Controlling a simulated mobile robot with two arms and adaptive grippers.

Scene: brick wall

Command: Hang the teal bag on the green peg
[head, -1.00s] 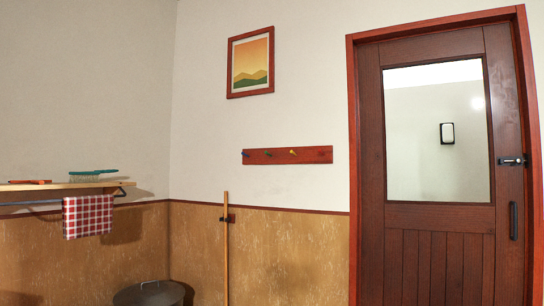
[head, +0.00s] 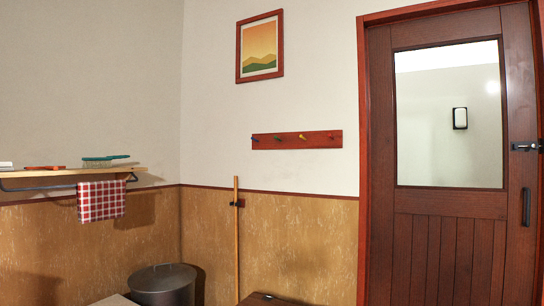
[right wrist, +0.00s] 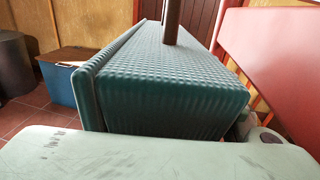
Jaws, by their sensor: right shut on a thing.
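A red-brown peg rail (head: 296,140) with several small coloured pegs is on the far wall in the head view. A small green-looking peg (head: 278,138) sits left of the yellow peg (head: 303,137) and appears bare. In the right wrist view a large dark-teal, ribbed body, which I take to be the teal bag (right wrist: 165,75), fills the middle, very close. A dark upright strip rises from its top. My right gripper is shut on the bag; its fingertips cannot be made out. Neither gripper shows in the head view.
A wooden shelf (head: 60,178) with a brush and checked cloth (head: 101,200) is at left. A dark bin (head: 162,284) and a broom stick (head: 236,240) stand below. The door (head: 450,235) is at right. A blue chest (right wrist: 60,84) and red panel (right wrist: 275,60) flank the bag.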

